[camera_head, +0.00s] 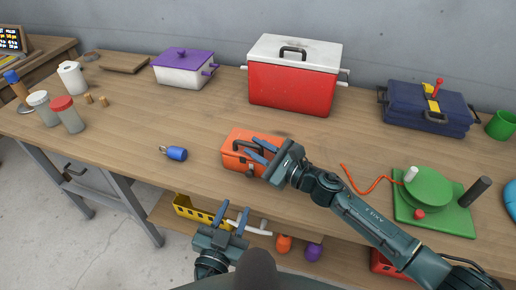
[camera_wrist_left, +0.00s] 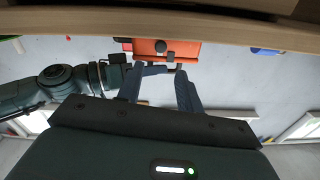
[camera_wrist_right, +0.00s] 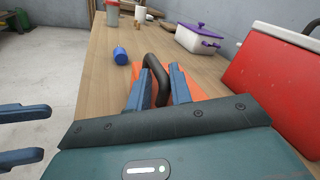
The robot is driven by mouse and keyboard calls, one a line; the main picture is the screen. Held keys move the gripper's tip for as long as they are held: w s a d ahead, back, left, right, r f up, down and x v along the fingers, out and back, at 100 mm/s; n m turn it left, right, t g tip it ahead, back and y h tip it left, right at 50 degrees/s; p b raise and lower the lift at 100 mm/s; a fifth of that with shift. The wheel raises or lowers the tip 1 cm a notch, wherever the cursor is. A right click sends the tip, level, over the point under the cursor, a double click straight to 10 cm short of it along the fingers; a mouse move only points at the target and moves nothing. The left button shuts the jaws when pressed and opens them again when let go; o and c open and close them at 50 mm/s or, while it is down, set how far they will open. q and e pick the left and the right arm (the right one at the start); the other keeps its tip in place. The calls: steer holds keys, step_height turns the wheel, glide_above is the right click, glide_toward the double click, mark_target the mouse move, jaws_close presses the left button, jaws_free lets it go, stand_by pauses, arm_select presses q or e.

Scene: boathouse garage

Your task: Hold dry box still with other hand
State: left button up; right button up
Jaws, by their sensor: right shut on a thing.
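The orange dry box (camera_head: 234,158) sits near the front edge of the wooden bench, with a dark handle (camera_wrist_right: 157,78) showing in the right wrist view. My right gripper (camera_head: 259,150) is on the box from the right, its fingers shut on it on either side of the handle. The fingers hide part of the box. My left gripper (camera_head: 233,217) is open and empty, low in front of the bench edge. In the left wrist view, its fingers (camera_wrist_left: 160,88) point toward the orange box (camera_wrist_left: 181,49), apart from it.
A blue float (camera_head: 174,153) lies left of the box. A red cooler (camera_head: 290,88), a white pot with purple lid (camera_head: 182,75) and a blue toolbox (camera_head: 425,110) stand behind. A green reel (camera_head: 430,188) is right. A lower shelf holds a yellow crate (camera_head: 200,211).

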arm_select(q)
steer(key=shift+m, duration=0.3)
steer(key=c, duration=0.3)
steer(key=shift+a+m, duration=0.2)
steer(key=shift+m, duration=0.2)
steer(key=shift+c, duration=0.9)
steer(key=m, duration=0.1)
steer(key=m+g+h, duration=0.1)
steer(key=m, duration=0.1)
steer(key=shift+a+r, duration=0.1)
steer(key=shift+a, duration=0.15)
steer(key=c, duration=0.3)
steer(key=m, duration=0.3)
steer(key=r+m+g+h, duration=0.1)
steer(key=m, duration=0.1)
steer(key=shift+a, duration=0.35)
jaws_close()
steer(key=shift+s+a+r+m+g+h, duration=0.1)
steer(key=shift+r+m+h, duration=0.1)
steer(key=shift+m, duration=0.55)
steer(key=shift+s+d+r+m+g+h, duration=0.1)
steer(key=shift+r+m+h, duration=0.15)
steer(key=shift+m, duration=0.45)
steer(key=shift+s+a+r+m+g+h, duration=0.1)
steer(key=shift+r+m+h, duration=0.1)
steer(key=shift+m, duration=0.55)
